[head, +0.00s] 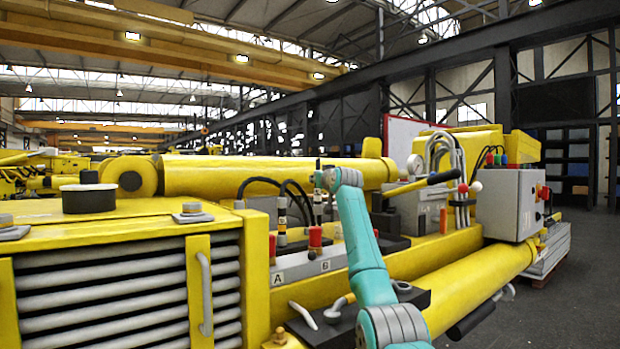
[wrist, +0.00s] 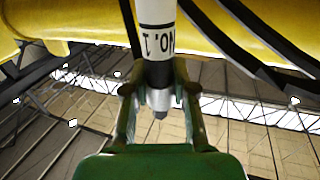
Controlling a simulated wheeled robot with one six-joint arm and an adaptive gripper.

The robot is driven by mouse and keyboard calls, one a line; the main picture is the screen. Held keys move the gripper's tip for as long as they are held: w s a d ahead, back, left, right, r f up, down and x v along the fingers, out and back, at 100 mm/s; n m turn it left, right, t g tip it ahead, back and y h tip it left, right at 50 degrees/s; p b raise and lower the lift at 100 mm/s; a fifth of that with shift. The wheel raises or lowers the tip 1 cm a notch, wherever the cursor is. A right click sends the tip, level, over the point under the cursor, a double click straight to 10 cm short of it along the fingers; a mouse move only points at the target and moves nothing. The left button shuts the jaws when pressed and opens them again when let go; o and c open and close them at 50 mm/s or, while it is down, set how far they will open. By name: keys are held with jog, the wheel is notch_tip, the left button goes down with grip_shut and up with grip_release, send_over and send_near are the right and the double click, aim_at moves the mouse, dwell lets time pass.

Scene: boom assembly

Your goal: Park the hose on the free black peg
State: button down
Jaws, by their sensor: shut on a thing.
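In the wrist view my green gripper (wrist: 160,98) is shut on the metal end fitting of a hose. The hose end (wrist: 157,40) has a white sleeve with black upside-down lettering, "NO." and a digit. Its bare metal tip points towards the palm. In the head view the gripper is mostly hidden at the end of my teal arm. Black hoses (head: 262,181) loop beside it, and a banded hose end (head: 282,220) stands left of it. I cannot make out a free black peg with certainty.
A grey block (head: 310,266) marked A and B carries red-topped parts. Behind it lies a thick yellow cylinder (head: 225,175). A black-gripped lever (head: 430,183) and a grey control box (head: 505,203) stand to the right. A yellow louvred housing (head: 120,270) fills the left foreground.

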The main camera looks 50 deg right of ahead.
aim_at(319, 198)
jog(key=shift+w+a+f, duration=0.1)
jog(key=shift+a+f, duration=0.05)
jog(key=shift+f, duration=3.1)
